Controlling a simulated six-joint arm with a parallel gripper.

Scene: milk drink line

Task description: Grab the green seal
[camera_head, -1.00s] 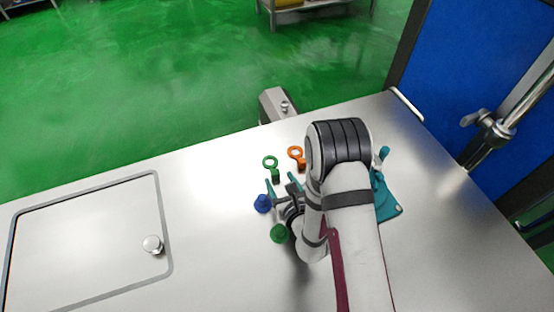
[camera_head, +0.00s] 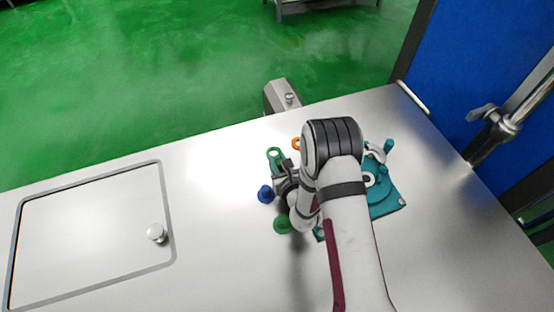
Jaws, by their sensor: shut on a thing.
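The green seal (camera_head: 274,153) is a ring-topped green piece on the metal table, at the centre of the view. My gripper (camera_head: 278,158) is shut on it, with teal fingers close around the ring piece. The lower part of the seal is hidden behind the fingers, so I cannot tell whether it still touches the table. An orange ring-topped seal (camera_head: 296,143) stands just to the right, mostly hidden by my arm.
A blue knob-like piece (camera_head: 265,194) and a green one (camera_head: 282,225) stand close to my gripper. A teal fixture (camera_head: 391,203) lies right of my arm. A hatch with a round knob (camera_head: 157,233) is at left. The table between is clear.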

